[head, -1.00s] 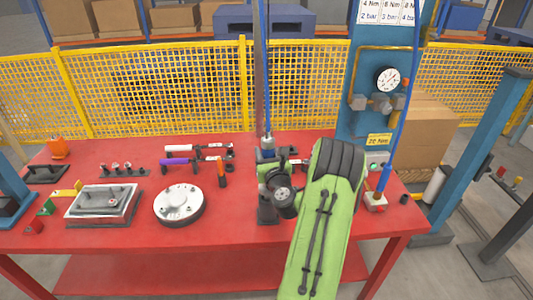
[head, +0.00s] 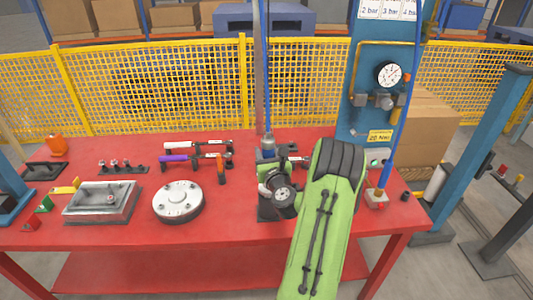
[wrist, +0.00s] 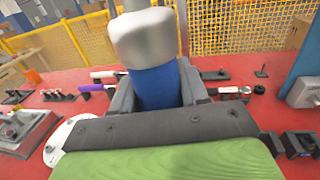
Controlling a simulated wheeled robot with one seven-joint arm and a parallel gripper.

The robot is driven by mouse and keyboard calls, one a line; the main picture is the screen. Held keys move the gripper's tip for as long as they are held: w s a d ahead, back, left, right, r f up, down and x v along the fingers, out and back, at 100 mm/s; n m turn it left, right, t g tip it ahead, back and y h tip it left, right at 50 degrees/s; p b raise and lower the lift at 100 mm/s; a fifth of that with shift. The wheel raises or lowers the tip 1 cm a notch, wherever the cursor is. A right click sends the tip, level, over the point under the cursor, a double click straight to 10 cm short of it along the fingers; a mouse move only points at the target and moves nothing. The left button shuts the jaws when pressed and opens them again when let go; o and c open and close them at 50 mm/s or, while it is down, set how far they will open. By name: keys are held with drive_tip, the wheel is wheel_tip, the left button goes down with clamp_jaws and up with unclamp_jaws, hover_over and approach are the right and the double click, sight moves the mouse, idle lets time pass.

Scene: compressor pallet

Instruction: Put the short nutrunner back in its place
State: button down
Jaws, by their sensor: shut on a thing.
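My gripper (wrist: 158,95) is shut on an upright tool with a blue body (wrist: 158,88) and a rounded grey top (wrist: 143,37), which I take to be the short nutrunner. In the head view its grey top (head: 268,141) shows above my gripper (head: 268,160), with a blue hose rising from it. My gripper and wrist hide the tool's lower end. A black block (head: 266,213) shows on the red table below my wrist. I cannot tell whether the tool touches anything beneath it.
A second tool on a blue hose stands at a small pale block (head: 376,202) to the right. Left of my gripper are a round silver cover (head: 178,202), torque wrenches (head: 195,146) and a metal plate (head: 101,202). A blue post (head: 362,120) stands behind right. The front of the red table (head: 140,238) is clear.

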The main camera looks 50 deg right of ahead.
drive_tip(key=shift+f+b, duration=0.65)
drive_tip(key=shift+b, duration=0.05)
drive_tip(key=c, duration=0.5)
unclamp_jaws()
drive_tip(key=shift+c, duration=0.2)
drive_tip(key=shift+o, duration=0.3)
drive_tip(key=shift+f, duration=0.2)
drive_tip(key=shift+s+a+f+b, duration=0.15)
drive_tip(key=shift+s+a+b, duration=0.2)
drive_tip(key=shift+b, duration=0.35)
drive_tip(key=b+v, duration=1.5)
drive_tip(key=shift+r, duration=0.25)
drive_tip(key=shift+d, duration=0.15)
drive_tip(key=shift+w, duration=0.1)
